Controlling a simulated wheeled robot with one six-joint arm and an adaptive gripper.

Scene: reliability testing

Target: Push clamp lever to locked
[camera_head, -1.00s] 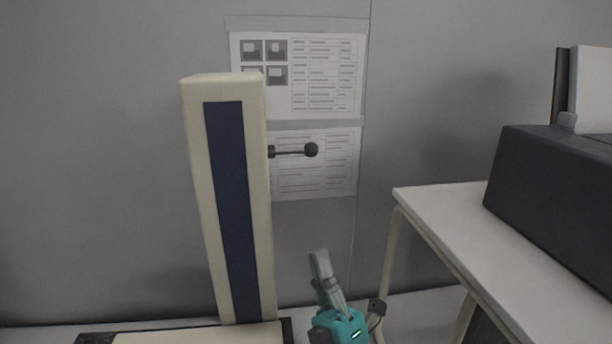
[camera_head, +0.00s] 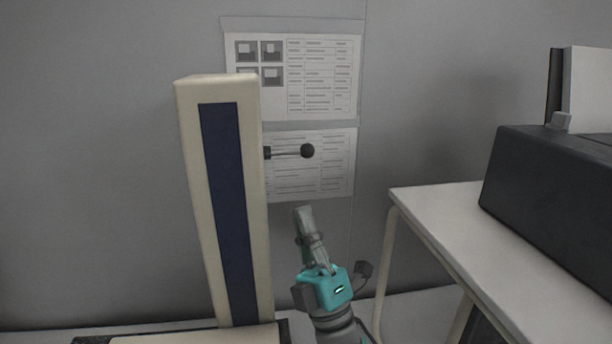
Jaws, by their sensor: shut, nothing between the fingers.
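My gripper (camera_head: 302,212) is grey, on a teal wrist, and points up and slightly left. Its fingers are shut and empty. Its tip is below the knob in the picture, apart from it, and right of the column.
A white table (camera_head: 440,215) with a dark printer-like machine (camera_head: 550,190) stands at the right. Two printed sheets (camera_head: 320,80) hang on the grey wall behind the lever. The column stands on a low base (camera_head: 200,336).

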